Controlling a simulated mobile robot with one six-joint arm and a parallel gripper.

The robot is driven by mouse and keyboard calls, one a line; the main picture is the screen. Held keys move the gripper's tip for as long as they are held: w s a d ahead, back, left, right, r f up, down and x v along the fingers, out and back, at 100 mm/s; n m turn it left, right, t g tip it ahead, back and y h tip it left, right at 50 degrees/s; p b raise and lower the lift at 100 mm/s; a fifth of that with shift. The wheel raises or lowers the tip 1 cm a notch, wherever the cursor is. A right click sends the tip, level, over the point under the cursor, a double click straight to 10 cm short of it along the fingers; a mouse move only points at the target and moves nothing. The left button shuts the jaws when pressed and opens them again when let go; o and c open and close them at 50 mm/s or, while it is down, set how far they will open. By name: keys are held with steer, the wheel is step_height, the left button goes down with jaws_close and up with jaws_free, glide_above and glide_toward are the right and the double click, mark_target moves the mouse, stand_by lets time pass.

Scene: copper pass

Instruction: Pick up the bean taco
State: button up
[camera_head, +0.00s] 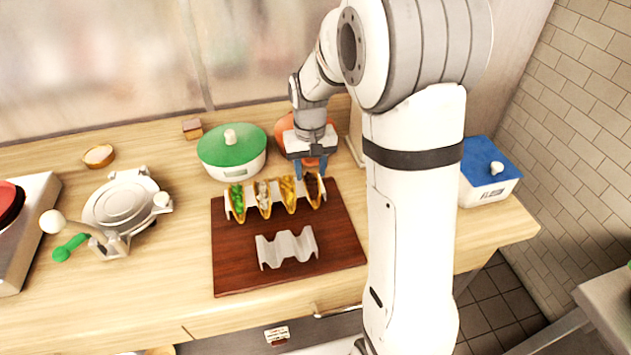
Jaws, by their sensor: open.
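Several filled tacos stand in a row in a metal rack (250,214) at the back of a dark red-brown board. The rightmost taco (315,191) has a dark filling and looks like the bean taco. To its left are a yellow-filled taco (288,194), a pale-filled taco (264,198) and a green-filled taco (237,203). My gripper (310,171) points down, open, over the rightmost taco with its blue fingers at either side of the taco's upper part. I cannot tell whether they touch it. The gripper partly hides this taco.
An empty wavy metal rack (287,249) stands on the board (235,282) in front of the tacos. A green-lidded pot (232,150) is behind left, and an orange rounded thing (284,125) is behind my gripper. A blue-lidded container (487,170) stands right. A tortilla press (121,205) is left.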

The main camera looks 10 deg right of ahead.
steer(key=shift+f, duration=1.2)
steer(key=c, duration=0.7)
